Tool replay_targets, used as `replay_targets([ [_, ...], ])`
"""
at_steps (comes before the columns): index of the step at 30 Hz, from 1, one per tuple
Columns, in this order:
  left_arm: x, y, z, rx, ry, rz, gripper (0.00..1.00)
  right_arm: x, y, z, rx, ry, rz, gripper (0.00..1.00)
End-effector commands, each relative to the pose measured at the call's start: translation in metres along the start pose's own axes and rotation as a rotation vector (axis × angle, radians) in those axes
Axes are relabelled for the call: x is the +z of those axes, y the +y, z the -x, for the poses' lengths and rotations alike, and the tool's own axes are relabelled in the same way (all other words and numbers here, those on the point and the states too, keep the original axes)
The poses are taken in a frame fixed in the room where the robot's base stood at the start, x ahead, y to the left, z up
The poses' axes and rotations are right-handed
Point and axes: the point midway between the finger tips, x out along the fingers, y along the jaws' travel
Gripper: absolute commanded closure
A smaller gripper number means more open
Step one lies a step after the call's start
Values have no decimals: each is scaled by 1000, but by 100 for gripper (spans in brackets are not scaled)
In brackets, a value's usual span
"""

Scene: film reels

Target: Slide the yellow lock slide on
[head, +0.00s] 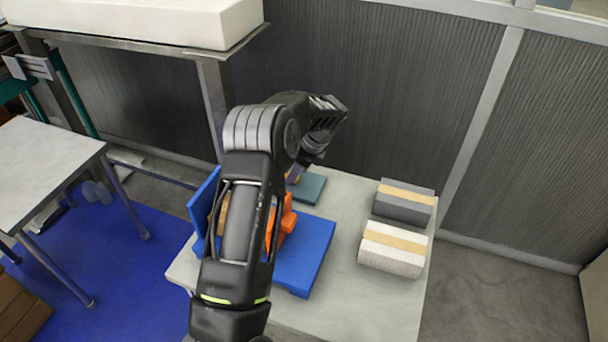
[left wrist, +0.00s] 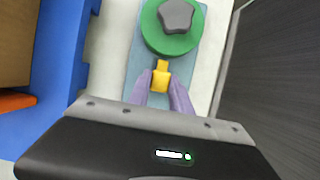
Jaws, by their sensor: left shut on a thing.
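The yellow lock slide (left wrist: 161,79) shows in the left wrist view as a small block with a narrower tongue pointing toward a green disc (left wrist: 153,38). A dark grey lobed knob (left wrist: 176,15) sits on the disc. Both lie over a blue-grey base plate (left wrist: 134,67), whose teal corner shows in the head view (head: 312,188). My left gripper (left wrist: 160,88) has its two purple fingers shut on the slide, just short of the disc. In the head view my left arm and wrist hide the disc and most of the slide. My right gripper is out of view.
A blue holder (head: 305,250) with orange parts (head: 285,222) stands near my left arm on the pale table (head: 345,300). Two striped boxes, one grey (head: 402,210) and one white (head: 390,262), stand at the right. The table between is clear. A ribbed wall (head: 400,90) rises behind.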

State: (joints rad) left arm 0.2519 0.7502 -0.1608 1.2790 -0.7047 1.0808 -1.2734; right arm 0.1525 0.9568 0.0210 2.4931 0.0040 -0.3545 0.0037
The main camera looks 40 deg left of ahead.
Motion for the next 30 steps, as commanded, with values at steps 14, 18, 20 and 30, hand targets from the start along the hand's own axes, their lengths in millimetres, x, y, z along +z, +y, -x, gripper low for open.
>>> replay_targets([
  [14,7,0,-2,-2,-3,2,62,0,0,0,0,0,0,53],
  [18,6,0,-2,-1,-1,1,53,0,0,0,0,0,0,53],
  [20,6,0,-2,-1,-1,1,53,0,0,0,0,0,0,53],
  [30,5,-1,9,-4,0,1,53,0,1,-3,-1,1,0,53],
])
